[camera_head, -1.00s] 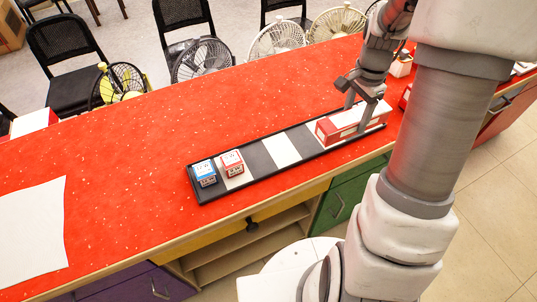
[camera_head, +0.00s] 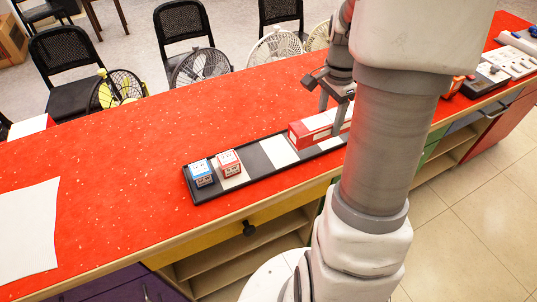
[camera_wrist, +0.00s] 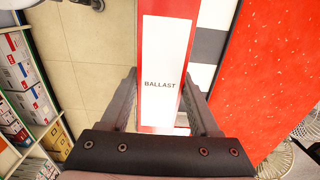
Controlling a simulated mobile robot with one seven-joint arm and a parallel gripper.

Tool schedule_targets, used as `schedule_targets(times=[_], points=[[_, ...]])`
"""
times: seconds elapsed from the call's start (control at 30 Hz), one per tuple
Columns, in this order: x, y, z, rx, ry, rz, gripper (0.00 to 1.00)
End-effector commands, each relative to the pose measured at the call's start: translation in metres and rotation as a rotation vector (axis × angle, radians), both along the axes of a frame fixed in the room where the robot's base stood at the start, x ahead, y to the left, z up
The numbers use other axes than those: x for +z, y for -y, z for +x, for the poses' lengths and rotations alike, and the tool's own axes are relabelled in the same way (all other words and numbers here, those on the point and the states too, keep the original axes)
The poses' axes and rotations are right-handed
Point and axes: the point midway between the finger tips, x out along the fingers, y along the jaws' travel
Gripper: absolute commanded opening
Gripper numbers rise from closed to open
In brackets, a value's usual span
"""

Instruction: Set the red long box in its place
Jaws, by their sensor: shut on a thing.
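The red long box (camera_head: 312,127) has red sides and a white label on top. My gripper (camera_head: 333,113) is shut across it. In the wrist view the box (camera_wrist: 163,55) lies between my two fingers (camera_wrist: 159,85), its label reading "BALLAST". A long black tray (camera_head: 258,164) with dark and white sections lies on the red counter. The box is over the tray's right half, near its back edge; I cannot tell whether it touches the tray. My arm hides the tray's right end.
A small blue box (camera_head: 201,172) and a small red box (camera_head: 229,162) stand in the tray's left end. A white sheet (camera_head: 28,228) lies at the counter's left. Fans and chairs stand behind the counter. A dark tray (camera_head: 484,79) and other items are at the far right.

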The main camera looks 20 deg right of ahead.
Motion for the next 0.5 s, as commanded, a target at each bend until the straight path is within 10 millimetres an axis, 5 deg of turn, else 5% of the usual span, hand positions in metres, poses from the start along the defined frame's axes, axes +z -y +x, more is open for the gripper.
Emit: schedule_targets(times=[0.23,0.5], points=[[-0.007,-0.006,0.005,-0.011,0.000,0.001,0.00],[-0.042,-0.049,0.042,-0.007,-0.001,0.002,0.00]])
